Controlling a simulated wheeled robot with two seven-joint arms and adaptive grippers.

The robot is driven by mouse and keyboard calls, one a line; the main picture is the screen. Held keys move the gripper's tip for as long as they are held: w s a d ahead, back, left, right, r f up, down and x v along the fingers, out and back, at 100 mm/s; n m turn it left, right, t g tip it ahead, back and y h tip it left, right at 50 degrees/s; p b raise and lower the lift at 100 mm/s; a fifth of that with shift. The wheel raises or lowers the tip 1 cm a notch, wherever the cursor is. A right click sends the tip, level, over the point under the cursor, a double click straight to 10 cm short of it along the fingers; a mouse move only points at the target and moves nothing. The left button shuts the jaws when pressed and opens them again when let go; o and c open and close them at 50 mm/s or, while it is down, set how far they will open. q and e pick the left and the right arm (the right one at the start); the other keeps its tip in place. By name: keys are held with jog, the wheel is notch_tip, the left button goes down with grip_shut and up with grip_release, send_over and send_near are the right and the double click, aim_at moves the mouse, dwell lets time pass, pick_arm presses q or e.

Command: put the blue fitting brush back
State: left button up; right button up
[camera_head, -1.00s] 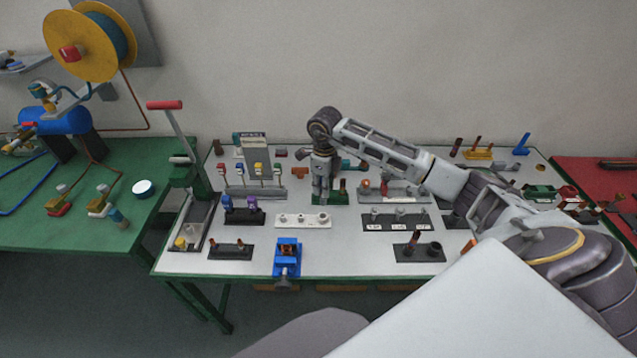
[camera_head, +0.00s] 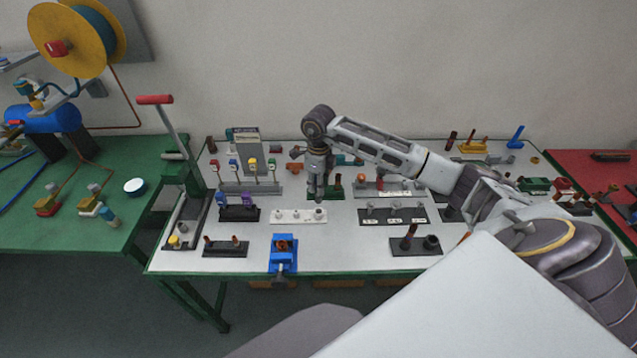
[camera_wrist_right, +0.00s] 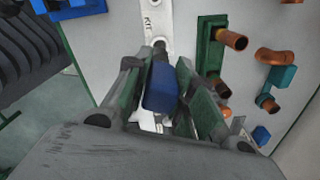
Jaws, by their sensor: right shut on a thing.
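My right gripper (camera_head: 317,197) is shut on the blue fitting brush (camera_wrist_right: 162,88), whose blue handle shows between the green finger pads in the right wrist view. A dark stem shows at the far end of the blue handle, at the white holder strip (camera_wrist_right: 153,20). In the head view the fingertips are just behind the right end of this white strip (camera_head: 285,216). The brush is hidden by the gripper there. I cannot tell whether its stem is in a hole or just above it. My left gripper is not in view.
A green block with copper pipes (camera_wrist_right: 211,52) stands close beside the gripper. A blue vise (camera_head: 283,255) is at the front edge. A black holder (camera_head: 394,213) lies to the right, a purple-fitting holder (camera_head: 239,214) to the left. Bare white tabletop (camera_head: 340,245) lies in front.

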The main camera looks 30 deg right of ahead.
aim_at(319, 200)
jog(key=shift+f+b, duration=0.9)
jog(key=shift+f, duration=0.6)
dwell(0.6)
jog(key=shift+f+b, duration=2.25)
jog(key=shift+f, duration=0.5)
dwell(0.8)
jog(key=o, duration=1)
jog(key=shift+c, duration=0.2)
jog(key=shift+r, duration=0.1)
jog(key=shift+r, duration=5.9)
